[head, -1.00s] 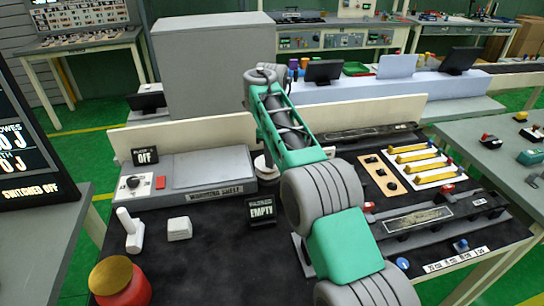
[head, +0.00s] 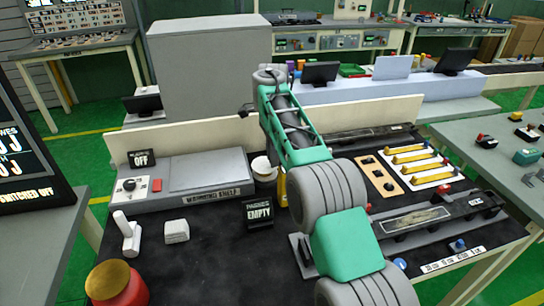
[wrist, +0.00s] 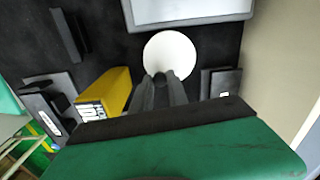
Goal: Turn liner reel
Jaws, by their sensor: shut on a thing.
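The liner reel appears as a round white disc (wrist: 171,54) in the wrist view, just beyond my fingers. In the head view a cream-white round piece (head: 264,170) shows beside my arm, partly covered by it. My gripper (wrist: 160,80) shows in the wrist view as two dark fingers close together at the disc's near edge. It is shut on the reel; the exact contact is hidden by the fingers. In the head view my fingers are hidden behind my arm.
A yellow block (wrist: 105,92) stands left of my fingers, and a dark block (wrist: 220,82) right. The warming shelf (head: 205,172) and an EMPTY sign (head: 258,213) are left of my arm. Yellow-barred strips (head: 412,160) lie right. A low cream wall (head: 385,110) runs behind.

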